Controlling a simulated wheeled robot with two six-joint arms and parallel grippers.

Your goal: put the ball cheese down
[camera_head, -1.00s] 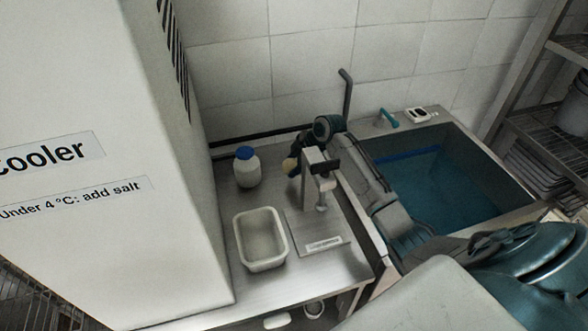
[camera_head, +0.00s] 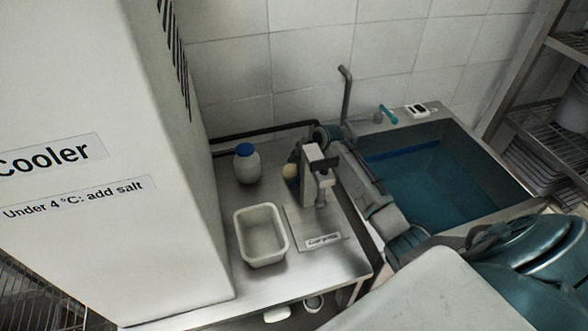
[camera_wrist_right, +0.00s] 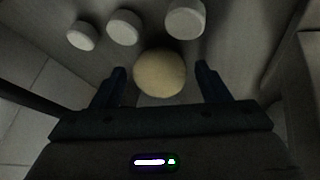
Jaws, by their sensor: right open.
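In the right wrist view, the ball cheese (camera_wrist_right: 160,74) sits between the two dark fingers of my right gripper (camera_wrist_right: 162,70). The fingers are spread wide, with a gap showing on each side of the ball. In the head view my right gripper (camera_head: 293,164) is small, dark and partly hidden behind the press. What lies directly under the ball is hard to see. My left gripper is not in view.
A grey press (camera_head: 311,180) stands on a labelled base plate. A white tub (camera_head: 247,262) and a blue-lidded jar (camera_head: 247,168) stand on the steel counter (camera_head: 225,285). The cooler (camera_head: 130,250) closes off the left. A blue water basin (camera_head: 440,185) lies right. Three white round pieces (camera_wrist_right: 124,27) show beyond the ball.

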